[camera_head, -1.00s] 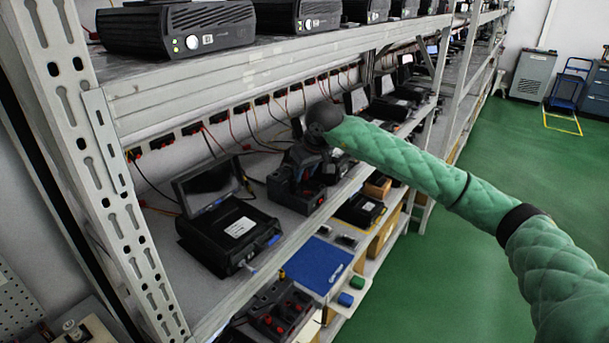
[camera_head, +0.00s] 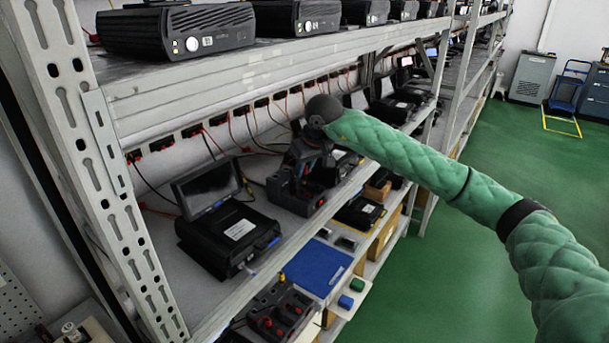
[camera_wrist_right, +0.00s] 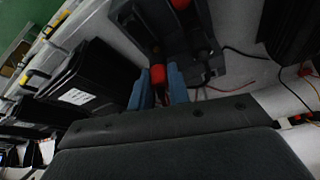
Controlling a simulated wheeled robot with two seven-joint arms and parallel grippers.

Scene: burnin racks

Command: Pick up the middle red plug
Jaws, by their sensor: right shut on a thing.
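My right gripper (camera_wrist_right: 159,88) shows in the right wrist view as two blue fingers shut on a red plug (camera_wrist_right: 158,74). The plug lies between the fingertips, at the near end of a dark plug block (camera_wrist_right: 148,22). I cannot tell whether the plug is seated or clear of the block. Another red plug (camera_wrist_right: 180,4) shows farther up on the block. In the head view, the dark block (camera_head: 292,192) stands on the middle shelf under my right wrist, which hides part of it and the fingertips. My left gripper is in neither view.
An open black case (camera_head: 225,235) stands left of the block, and more black cases (camera_head: 396,107) stand to its right. Red and black cables hang behind. The upper shelf beam (camera_head: 270,70) runs close above. A lower shelf holds a blue mat (camera_head: 312,268) and another red-plug block (camera_head: 278,312).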

